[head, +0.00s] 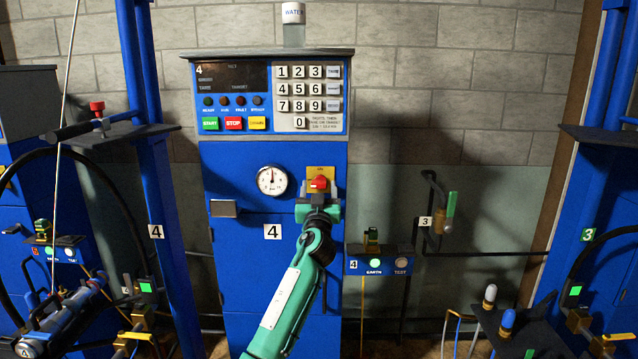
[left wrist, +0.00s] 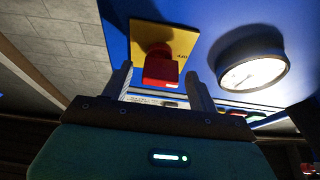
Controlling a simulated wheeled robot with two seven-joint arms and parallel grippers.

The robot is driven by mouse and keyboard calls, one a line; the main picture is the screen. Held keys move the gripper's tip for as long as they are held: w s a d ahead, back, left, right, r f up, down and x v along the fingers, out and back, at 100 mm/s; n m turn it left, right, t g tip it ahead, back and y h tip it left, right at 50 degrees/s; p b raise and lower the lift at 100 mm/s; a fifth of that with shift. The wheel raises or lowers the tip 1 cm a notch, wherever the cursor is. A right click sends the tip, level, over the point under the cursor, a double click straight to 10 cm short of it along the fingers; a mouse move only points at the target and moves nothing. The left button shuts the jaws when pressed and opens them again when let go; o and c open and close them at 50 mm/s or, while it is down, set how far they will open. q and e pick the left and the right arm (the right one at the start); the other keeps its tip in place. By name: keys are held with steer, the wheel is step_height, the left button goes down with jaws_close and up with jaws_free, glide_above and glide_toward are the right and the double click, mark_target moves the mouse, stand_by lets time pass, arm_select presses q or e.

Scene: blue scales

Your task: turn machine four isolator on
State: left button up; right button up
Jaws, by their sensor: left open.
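Machine four (head: 240,165) is a blue cabinet with a 4 label on its front. Its isolator is a red knob (head: 318,184) on a yellow plate (head: 322,172), right of the round gauge. The red knob (left wrist: 161,68) also shows in the left wrist view, on its yellow plate (left wrist: 178,42). My left gripper (head: 319,195) is in front of the isolator. In the left wrist view its two fingers (left wrist: 160,85) are apart, one on each side of the knob. I cannot tell whether they touch it. My right gripper is not in view.
A round gauge (head: 272,180) sits left of the isolator. A keypad panel (head: 300,95) is above. A small box (head: 378,263) with a lit EARTH lamp is at the cabinet's right. Blue posts and a dark shelf (head: 120,134) stand at left.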

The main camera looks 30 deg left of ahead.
arm_select(q)
steer(key=shift+x, duration=0.95)
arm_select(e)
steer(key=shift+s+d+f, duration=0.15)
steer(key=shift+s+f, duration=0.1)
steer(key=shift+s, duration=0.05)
arm_select(q)
steer(key=c, duration=1)
